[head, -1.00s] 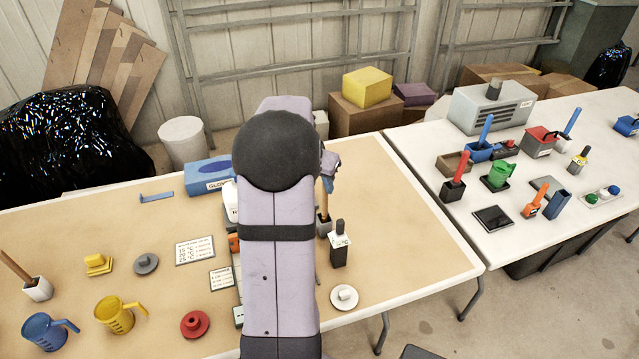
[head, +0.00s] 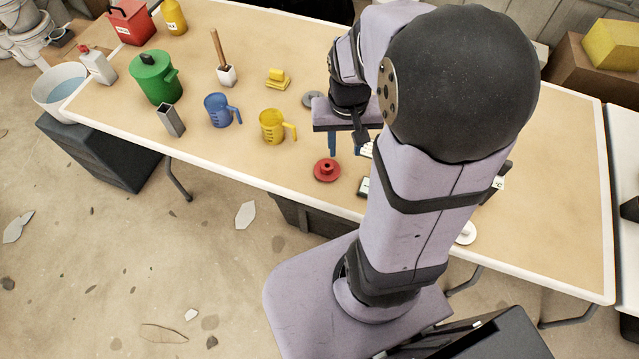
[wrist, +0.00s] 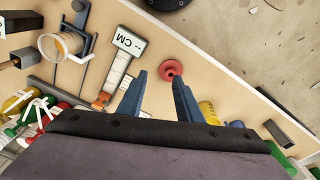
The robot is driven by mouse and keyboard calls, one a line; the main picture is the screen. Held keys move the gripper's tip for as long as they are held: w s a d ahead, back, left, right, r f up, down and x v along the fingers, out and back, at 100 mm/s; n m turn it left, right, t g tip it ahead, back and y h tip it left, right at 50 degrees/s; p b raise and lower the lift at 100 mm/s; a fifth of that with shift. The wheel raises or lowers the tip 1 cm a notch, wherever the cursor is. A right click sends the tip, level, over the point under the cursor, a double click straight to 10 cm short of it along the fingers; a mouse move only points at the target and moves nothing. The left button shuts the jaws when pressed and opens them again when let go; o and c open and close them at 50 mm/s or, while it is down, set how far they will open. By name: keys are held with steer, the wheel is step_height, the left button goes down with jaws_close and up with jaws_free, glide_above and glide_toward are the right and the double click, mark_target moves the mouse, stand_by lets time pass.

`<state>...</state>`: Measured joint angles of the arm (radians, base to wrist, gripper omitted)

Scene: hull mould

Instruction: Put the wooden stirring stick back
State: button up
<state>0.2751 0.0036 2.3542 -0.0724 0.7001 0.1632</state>
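A wooden stick (head: 217,46) stands upright, leaning a little, in a small white pot (head: 227,76) on the brown-topped table, left of my arm. My gripper (head: 345,150) points down over the table, well right of that pot. In the wrist view my gripper (wrist: 159,77) is open, with its two blue fingers apart and nothing between them. A red knobbed disc (head: 327,170) lies on the table near the fingers; it also shows in the wrist view (wrist: 171,69). The area behind my arm is hidden in the head view.
A blue jug (head: 218,111), a yellow jug (head: 272,127), a yellow block (head: 277,79) and a grey disc (head: 312,99) stand around. A green pot (head: 157,79) is farther left.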

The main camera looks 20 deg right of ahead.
steer(key=s+a+f+n, duration=0.1)
steer(key=s+a+n, duration=0.3)
steer(key=a, duration=0.5)
steer(key=shift+s+f+g+y, duration=0.25)
steer(key=shift+s+g+y, duration=0.15)
steer(key=shift+s, duration=0.75)
